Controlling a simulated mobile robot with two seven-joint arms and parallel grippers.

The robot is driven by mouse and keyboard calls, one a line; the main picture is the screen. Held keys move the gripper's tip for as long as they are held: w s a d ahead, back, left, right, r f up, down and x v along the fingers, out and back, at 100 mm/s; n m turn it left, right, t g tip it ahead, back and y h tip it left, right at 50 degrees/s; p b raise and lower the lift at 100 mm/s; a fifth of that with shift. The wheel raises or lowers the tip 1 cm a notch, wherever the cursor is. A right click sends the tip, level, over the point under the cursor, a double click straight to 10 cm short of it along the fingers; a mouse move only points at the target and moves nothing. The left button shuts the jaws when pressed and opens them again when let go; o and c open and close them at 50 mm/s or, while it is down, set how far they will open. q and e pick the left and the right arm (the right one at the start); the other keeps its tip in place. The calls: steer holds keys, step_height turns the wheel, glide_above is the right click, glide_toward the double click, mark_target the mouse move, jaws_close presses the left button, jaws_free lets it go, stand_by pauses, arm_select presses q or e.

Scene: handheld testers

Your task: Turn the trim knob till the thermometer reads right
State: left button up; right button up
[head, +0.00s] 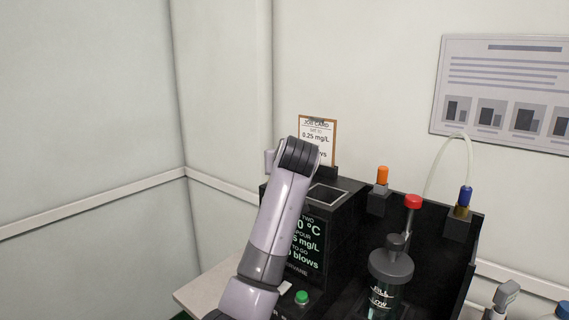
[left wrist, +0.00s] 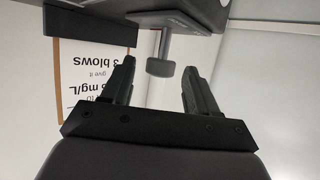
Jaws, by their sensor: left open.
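My left gripper (left wrist: 160,90) is open in the left wrist view, its two black fingers on either side of a grey knob-like piece (left wrist: 160,68). This piece sits on a short stem below a dark housing and is not visibly gripped; I cannot tell whether it is the trim knob. In the head view my left arm hides the gripper and part of the black tester (head: 335,225). The tester's lit screen (head: 308,245) is partly covered, showing a cut-off "0 °C" line, an "mg/L" line and a "blows" line. I cannot clearly pick out a thermometer. My right gripper is not in view.
A job card (head: 317,130) stands behind the tester, partly hidden. A dark-capped vessel (head: 390,268), a red-topped part (head: 413,202), an orange-topped part (head: 382,175) and a blue fitting with a tube (head: 465,196) crowd the right side. A green button (head: 302,297) is at the front.

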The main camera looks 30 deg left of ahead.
arm_select(q)
steer(key=c, duration=1)
steer(key=m+h+p, duration=0.1)
steer(key=m+t+h+p, duration=0.1)
steer(key=p, duration=0.1)
steer(key=m+t+h+p, duration=0.1)
steer(key=m+h+p, duration=0.1)
steer(key=shift+s+a+r, duration=0.2)
steer(key=shift+a+r, duration=0.05)
steer(key=shift+a, duration=0.1)
steer(key=shift+c, duration=0.2)
steer(key=shift+a+f+m+t+h+p, duration=0.15)
steer(key=shift+m+t+h+p, duration=0.25)
steer(key=shift+m+h+p, duration=0.45)
steer(key=m+h, duration=0.2)
steer(key=shift+a+f+h, duration=0.1)
steer(key=shift+a+h, duration=0.05)
steer(key=shift+h, duration=0.2)
steer(key=shift+a+m+h, duration=0.1)
steer(key=shift+m+h, duration=1.25)
steer(key=shift+h, duration=0.35)
steer(key=o, duration=1)
steer(key=shift+o, duration=0.2)
